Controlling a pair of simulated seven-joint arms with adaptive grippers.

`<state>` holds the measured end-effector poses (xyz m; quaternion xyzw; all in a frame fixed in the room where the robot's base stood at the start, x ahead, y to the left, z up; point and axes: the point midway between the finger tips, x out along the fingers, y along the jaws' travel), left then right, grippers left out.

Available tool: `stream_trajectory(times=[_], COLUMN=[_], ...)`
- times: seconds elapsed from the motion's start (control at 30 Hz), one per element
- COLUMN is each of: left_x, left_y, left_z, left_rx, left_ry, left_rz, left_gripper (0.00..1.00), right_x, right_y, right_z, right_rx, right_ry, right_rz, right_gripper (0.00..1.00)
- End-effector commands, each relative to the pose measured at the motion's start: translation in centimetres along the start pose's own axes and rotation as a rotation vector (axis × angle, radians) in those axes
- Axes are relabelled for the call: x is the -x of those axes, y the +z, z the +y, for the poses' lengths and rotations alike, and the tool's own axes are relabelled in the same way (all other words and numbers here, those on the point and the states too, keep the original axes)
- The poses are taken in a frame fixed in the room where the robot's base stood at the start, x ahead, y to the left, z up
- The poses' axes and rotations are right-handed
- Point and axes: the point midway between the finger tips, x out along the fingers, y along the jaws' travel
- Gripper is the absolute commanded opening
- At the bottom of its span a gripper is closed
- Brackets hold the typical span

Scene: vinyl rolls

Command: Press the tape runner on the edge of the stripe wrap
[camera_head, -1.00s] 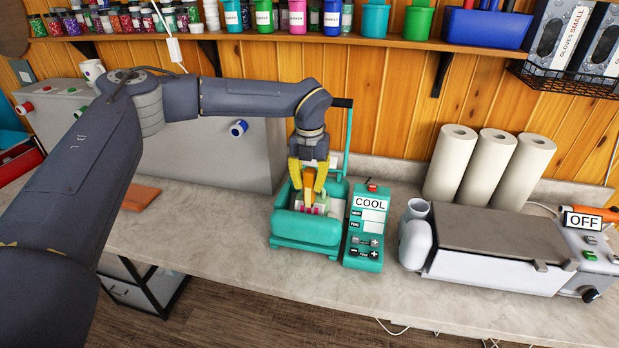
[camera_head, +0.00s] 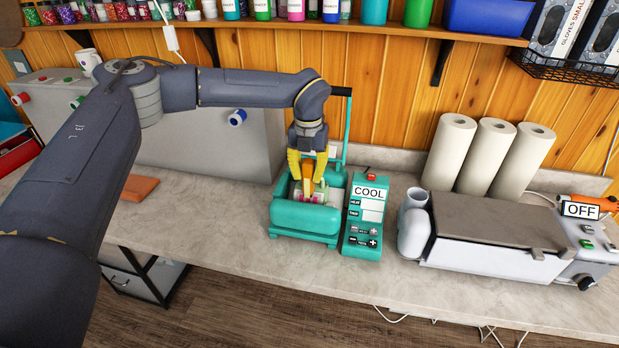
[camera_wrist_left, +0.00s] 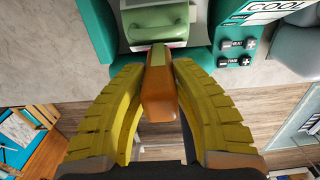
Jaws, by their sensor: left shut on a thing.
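My left gripper (camera_head: 307,188) is shut on the orange tape runner (camera_head: 309,176), its yellow fingers on either side of it. In the left wrist view the tape runner (camera_wrist_left: 159,90) sits between the fingers and points at a pale green and white rounded piece (camera_wrist_left: 155,22) in the teal press. A strip of pink (camera_head: 316,203) shows below the fingers in the head view, probably part of the stripe wrap. The gripper and tape runner hide most of it. I cannot tell whether the tape runner touches it. My right gripper is not in view.
The teal press (camera_head: 303,222) has a raised lever (camera_head: 347,125) behind it. A teal control box reading COOL (camera_head: 363,225) stands close on its right. A white machine (camera_head: 490,245) marked OFF and paper rolls (camera_head: 484,155) stand further right. Bare counter (camera_head: 200,210) lies left.

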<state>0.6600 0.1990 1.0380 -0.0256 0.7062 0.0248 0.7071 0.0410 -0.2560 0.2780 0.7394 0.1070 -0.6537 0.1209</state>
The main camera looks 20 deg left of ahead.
Motion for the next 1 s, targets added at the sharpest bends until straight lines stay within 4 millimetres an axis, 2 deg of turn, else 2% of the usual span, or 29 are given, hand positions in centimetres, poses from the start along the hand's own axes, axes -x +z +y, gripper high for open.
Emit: stream_trajectory(times=[0.47,1.0], left_x=[0.4,4.7], left_y=[0.0,0.1], left_z=[0.0,0.0], left_rx=[0.000,0.001], left_ry=[0.000,0.000], left_rz=[0.000,-0.002], left_gripper=[0.00,0.00], right_x=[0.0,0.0], right_y=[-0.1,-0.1], right_z=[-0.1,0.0], right_rx=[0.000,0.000], right_ry=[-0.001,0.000], right_rz=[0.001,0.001], right_gripper=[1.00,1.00])
